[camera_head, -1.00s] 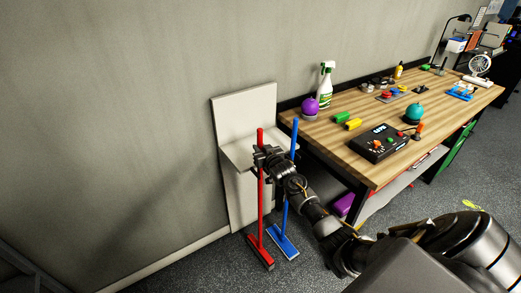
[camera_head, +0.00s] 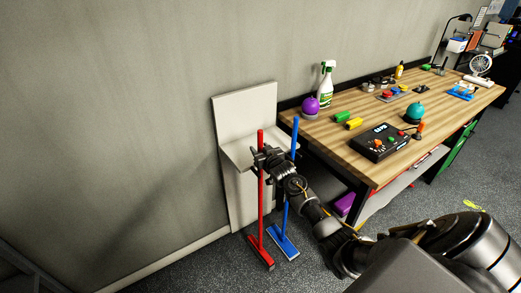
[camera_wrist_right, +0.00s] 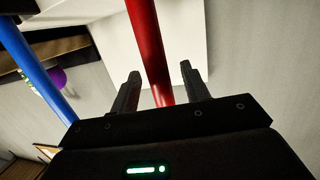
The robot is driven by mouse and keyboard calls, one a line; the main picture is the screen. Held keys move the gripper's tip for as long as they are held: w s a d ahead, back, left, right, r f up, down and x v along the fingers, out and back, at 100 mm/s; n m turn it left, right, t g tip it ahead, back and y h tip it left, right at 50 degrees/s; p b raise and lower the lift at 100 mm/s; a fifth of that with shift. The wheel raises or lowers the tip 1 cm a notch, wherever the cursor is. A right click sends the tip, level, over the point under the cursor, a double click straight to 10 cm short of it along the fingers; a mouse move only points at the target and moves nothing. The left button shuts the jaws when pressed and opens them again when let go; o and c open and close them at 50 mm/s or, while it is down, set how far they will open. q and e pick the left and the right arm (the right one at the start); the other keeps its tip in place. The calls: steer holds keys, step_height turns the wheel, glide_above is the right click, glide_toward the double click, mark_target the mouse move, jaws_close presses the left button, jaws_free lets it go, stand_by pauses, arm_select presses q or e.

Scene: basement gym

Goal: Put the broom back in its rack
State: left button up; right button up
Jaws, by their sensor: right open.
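A red broom (camera_head: 261,198) stands upright at the white rack (camera_head: 246,104) against the wall, its head on the floor. A blue broom (camera_head: 285,215) stands to its right, also with its head down. My right gripper (camera_head: 259,160) is at the upper part of the red handle. In the right wrist view, the open fingers of my right gripper (camera_wrist_right: 159,84) are on either side of the red handle (camera_wrist_right: 146,40), with gaps visible. The blue handle (camera_wrist_right: 32,62) passes outside the fingers at the left. My left gripper is not in view.
A wooden workbench (camera_head: 350,160) stands right of the rack, holding a spray bottle (camera_head: 326,86), a purple ball (camera_head: 310,106) and a black control box (camera_head: 380,142). The wall is close behind the rack. Floor left of the brooms is clear.

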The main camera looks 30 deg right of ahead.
steer(key=b+v, duration=0.1)
steer(key=v, duration=0.9)
steer(key=shift+s, duration=0.4)
steer(key=shift+a+r, duration=0.1)
